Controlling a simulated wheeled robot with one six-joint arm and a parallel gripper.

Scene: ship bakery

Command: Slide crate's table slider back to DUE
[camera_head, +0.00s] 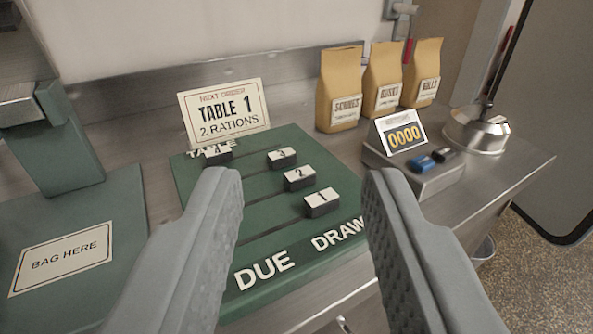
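A green slider board (265,215) lies on the counter, lettered DUE at its front left and DRAW, partly hidden, at its front right. Its black-and-white numbered sliders sit in dark slots: slider 1 (321,202) nearest me, slider 2 (299,177) behind it, then slider 3 (282,157). These three are toward the DRAW side. Slider 4 (218,154) is at the far left, toward the DUE side. A card (226,112) behind reads TABLE 1, 2 RATIONS. My gripper (300,180) is open and empty above the board, its fingers either side of the sliders in view. No crate is visible.
Three paper bags (384,82) stand at the back. A green BAG HERE stand (68,258) is left.

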